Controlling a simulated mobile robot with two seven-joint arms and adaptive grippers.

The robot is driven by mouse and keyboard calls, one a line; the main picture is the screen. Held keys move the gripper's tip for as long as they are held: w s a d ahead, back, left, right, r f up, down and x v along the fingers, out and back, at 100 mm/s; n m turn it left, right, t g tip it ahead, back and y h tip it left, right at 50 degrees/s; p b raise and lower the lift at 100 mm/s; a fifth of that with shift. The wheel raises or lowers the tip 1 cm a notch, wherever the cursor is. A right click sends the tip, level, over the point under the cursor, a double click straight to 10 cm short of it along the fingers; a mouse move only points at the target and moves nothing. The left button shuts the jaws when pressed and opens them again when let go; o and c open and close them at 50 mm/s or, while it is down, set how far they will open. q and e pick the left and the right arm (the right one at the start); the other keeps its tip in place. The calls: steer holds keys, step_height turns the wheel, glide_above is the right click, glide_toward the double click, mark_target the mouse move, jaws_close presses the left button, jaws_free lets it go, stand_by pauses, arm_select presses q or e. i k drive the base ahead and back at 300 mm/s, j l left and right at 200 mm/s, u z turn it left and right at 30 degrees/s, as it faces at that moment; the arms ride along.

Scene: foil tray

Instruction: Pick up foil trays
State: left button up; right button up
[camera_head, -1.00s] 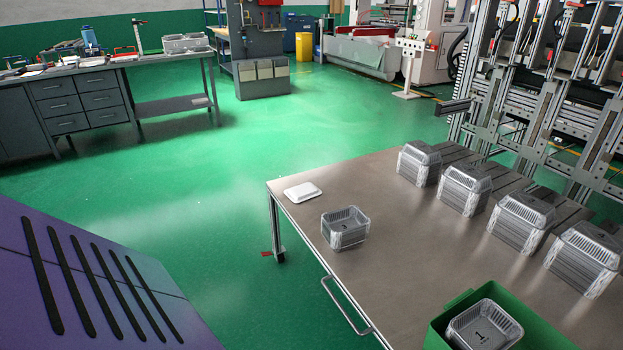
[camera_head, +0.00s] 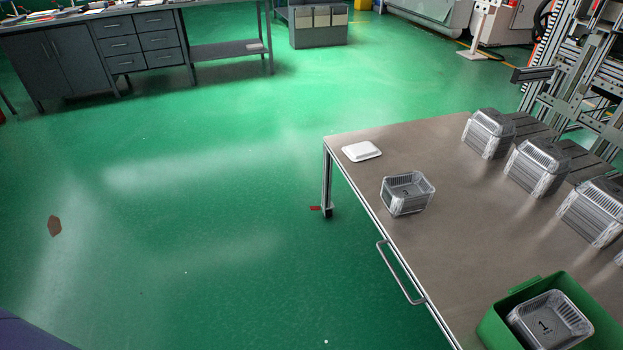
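A short stack of clear foil trays (camera_head: 407,194) stands on the metal table (camera_head: 455,225) near its left edge. A white lid-like tray (camera_head: 362,151) lies flat behind it at the table's far left corner. Taller stacks of foil trays stand along the right side: one (camera_head: 489,134) at the back, one (camera_head: 537,167) in the middle and one (camera_head: 592,212) nearer, with another just showing at the right edge. Neither gripper is in view.
The table has a handle (camera_head: 400,272) on its left side. Open green floor (camera_head: 200,220) lies left of it. A grey workbench (camera_head: 140,50) stands at the back left, and a metal machine frame (camera_head: 570,80) stands behind the table's right side.

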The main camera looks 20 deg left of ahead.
mark_target(408, 193)
steer(key=i+j, duration=0.4)
steer(key=i+j+z, duration=0.25)
steer(key=i+j, duration=0.15)
steer(key=i+j+z, duration=0.2)
steer(key=i+j, duration=0.15)
steer(key=j, duration=0.15)
